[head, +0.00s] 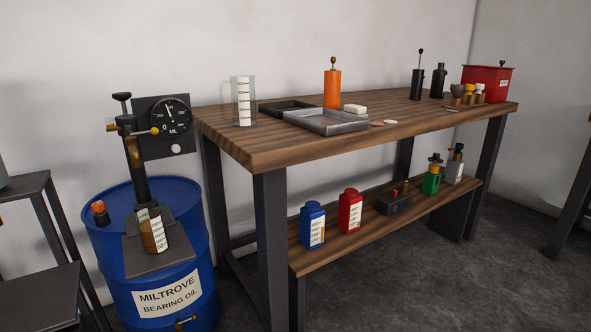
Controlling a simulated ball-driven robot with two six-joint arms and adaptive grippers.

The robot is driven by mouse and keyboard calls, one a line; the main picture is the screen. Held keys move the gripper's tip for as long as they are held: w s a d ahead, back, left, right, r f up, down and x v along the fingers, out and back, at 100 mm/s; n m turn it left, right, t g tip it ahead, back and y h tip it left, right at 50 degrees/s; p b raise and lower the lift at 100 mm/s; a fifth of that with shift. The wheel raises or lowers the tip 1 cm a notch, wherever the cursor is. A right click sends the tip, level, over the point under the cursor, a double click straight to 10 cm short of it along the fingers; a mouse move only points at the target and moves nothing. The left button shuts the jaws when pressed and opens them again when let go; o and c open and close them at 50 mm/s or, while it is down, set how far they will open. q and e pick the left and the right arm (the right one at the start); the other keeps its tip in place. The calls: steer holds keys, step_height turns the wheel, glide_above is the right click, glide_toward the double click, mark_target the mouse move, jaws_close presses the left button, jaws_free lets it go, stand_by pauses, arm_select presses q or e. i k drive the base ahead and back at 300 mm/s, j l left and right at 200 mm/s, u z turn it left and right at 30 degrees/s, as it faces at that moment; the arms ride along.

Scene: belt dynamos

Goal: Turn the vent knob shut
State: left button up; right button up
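A small knob with an orange top and a dark band (99,211) stands on the top left of the blue oil drum (188,262); it looks like the vent knob. I cannot tell from here whether it is open or shut. The drum's label reads "Miltrove Bearing Oil". A dark hand pump (136,160) with yellow-tipped handles rises from the drum, and a round dial gauge (168,115) sits behind it. Neither of my grippers is in view.
A container with amber liquid (153,232) stands on a dark plate at the drum's front. A wooden workbench (262,150) with bottles on its lower shelf is close on the right. Dark stands (45,290) are at the left. Floor is clear at lower right.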

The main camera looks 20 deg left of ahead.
mark_target(97, 207)
steer(key=u, duration=0.4)
steer(key=j+u, duration=0.1)
steer(key=u, duration=0.35)
steer(key=i+u, duration=0.1)
steer(key=u, duration=0.3)
steer(key=j+u, duration=0.1)
steer(key=u, duration=0.3)
